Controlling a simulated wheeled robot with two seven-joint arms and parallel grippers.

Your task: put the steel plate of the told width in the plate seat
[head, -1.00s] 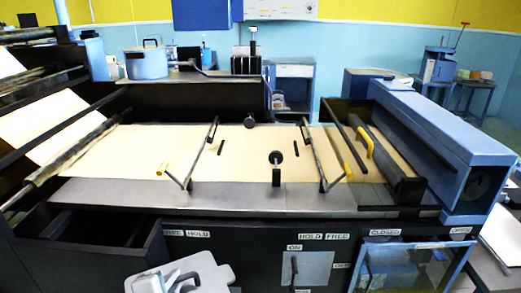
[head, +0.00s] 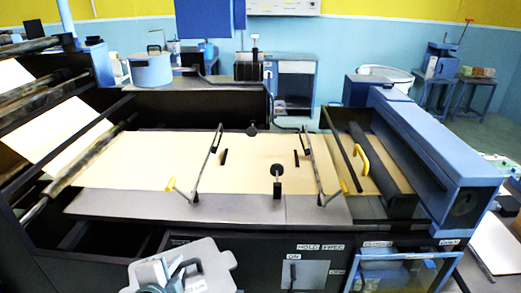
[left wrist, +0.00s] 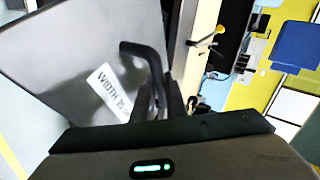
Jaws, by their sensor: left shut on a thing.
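A grey steel plate (head: 216,252) is low in the head view, in front of the machine. In the left wrist view the plate (left wrist: 85,45) fills the upper left and is tilted. It has a dark bent handle (left wrist: 145,52) and a white label (left wrist: 108,92) reading WIDTH, with a number I cannot read surely. My left gripper (left wrist: 160,100) is shut on the handle; in the head view the gripper (head: 180,272) is partly cut off by the bottom edge. I cannot tell which part of the machine is the plate seat. My right gripper is not in view.
Kraft paper (head: 130,160) runs across the machine bed, behind a grey front ledge (head: 240,208). Two yellow-handled levers (head: 182,190) (head: 335,195) stand over it. A dark open bay (head: 100,238) is at left front. A blue housing (head: 440,160) bounds the right; a clear-fronted blue box (head: 390,272) is below.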

